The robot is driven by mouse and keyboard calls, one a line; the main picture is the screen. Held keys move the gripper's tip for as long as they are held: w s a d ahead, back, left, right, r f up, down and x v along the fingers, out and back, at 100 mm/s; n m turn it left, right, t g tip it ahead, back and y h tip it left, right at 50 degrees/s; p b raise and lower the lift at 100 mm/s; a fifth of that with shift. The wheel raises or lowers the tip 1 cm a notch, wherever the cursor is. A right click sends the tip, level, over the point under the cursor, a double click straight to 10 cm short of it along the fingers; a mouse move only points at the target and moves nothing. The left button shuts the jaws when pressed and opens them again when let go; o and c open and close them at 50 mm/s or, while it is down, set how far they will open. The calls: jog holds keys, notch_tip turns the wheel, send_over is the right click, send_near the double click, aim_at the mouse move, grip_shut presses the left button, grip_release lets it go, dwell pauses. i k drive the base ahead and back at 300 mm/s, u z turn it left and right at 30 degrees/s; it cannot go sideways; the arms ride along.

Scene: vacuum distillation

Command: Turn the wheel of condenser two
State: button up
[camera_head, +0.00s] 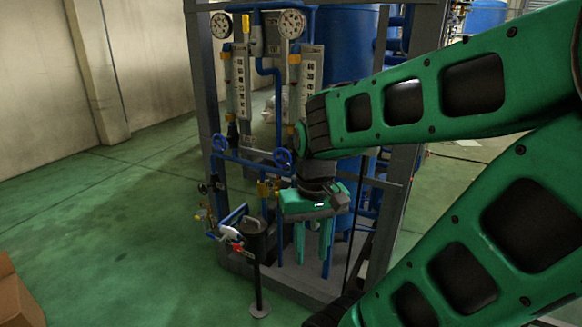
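Two small blue handwheels sit on a blue pipe at the front of the rig: a left wheel (219,144) and a right wheel (282,158). No label readable here tells which belongs to condenser two. My gripper (313,250) points down, below and to the right of the right wheel. Its green fingers are apart with nothing seen between them, and it touches neither wheel. My green arm comes in from the right and hides part of the rig behind it.
A grey frame (205,85) holds the blue tank (345,45), pipes and gauges (292,24). A black post (257,265) stands at the front, near a white and red fitting (231,237). A cardboard box (15,295) lies lower left. Green floor (110,220) at the left is clear.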

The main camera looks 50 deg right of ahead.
aim_at(283, 158)
jog(key=z, duration=0.05)
jog(key=k, duration=1.25)
jog(key=z, duration=0.7)
jog(key=i, duration=1.5)
jog(key=u, duration=0.05)
